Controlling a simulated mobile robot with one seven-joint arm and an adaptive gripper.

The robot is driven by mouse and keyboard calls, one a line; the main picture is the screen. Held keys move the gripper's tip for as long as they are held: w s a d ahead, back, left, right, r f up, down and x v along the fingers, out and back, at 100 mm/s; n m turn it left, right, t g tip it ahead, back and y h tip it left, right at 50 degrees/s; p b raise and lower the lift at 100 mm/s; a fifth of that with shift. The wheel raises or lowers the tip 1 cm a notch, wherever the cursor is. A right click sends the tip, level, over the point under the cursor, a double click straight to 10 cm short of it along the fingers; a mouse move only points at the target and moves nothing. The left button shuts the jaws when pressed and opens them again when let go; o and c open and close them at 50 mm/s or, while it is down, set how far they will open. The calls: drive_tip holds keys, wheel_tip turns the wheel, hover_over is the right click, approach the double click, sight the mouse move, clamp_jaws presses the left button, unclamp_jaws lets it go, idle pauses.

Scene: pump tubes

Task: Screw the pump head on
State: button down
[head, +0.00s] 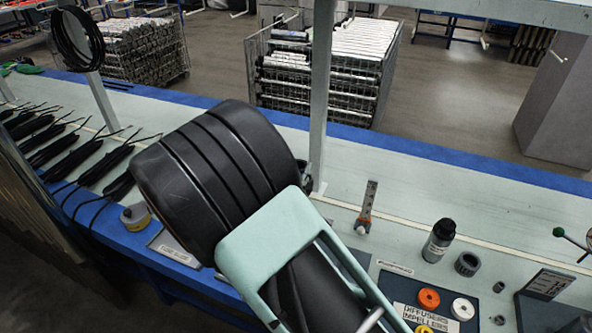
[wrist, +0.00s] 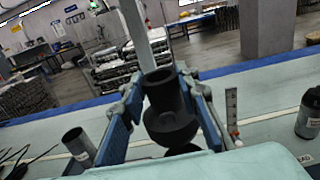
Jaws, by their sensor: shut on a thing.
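My gripper (wrist: 162,98) shows in the wrist view, with its two blue-padded fingers on either side of a black part, likely the pump head (wrist: 167,122). The fingers are shut on it. It has a round, hollow upper end and a wider, flared lower part, and is held above the bench. A dark grey cylinder (wrist: 78,143), open at the top and with a pale label, stands left of the fingers, apart from them. I cannot tell if it is the tube. In the head view my own arm hides the gripper and the held part.
The pale bench (head: 400,185) carries a dark bottle (head: 439,241), a dark ring (head: 467,264), an upright ruler (head: 368,202) and a tray of orange (head: 428,298) and white rings (head: 462,308). A post (head: 321,100) rises behind my arm. Black cables (head: 75,155) lie at the left.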

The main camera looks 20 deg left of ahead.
drive_tip(key=shift+f+b, duration=2.3)
drive_tip(key=shift+f, duration=0.55)
drive_tip(key=shift+f+b, duration=1)
drive_tip(key=shift+f, duration=0.1)
drive_tip(key=c, duration=1.5)
unclamp_jaws()
drive_tip(key=shift+r, duration=0.1)
drive_tip(key=shift+o, duration=0.5)
drive_tip(key=shift+s, duration=0.15)
drive_tip(key=s, duration=1.1)
drive_tip(key=shift+s+a, duration=0.4)
drive_tip(key=shift+a, duration=0.05)
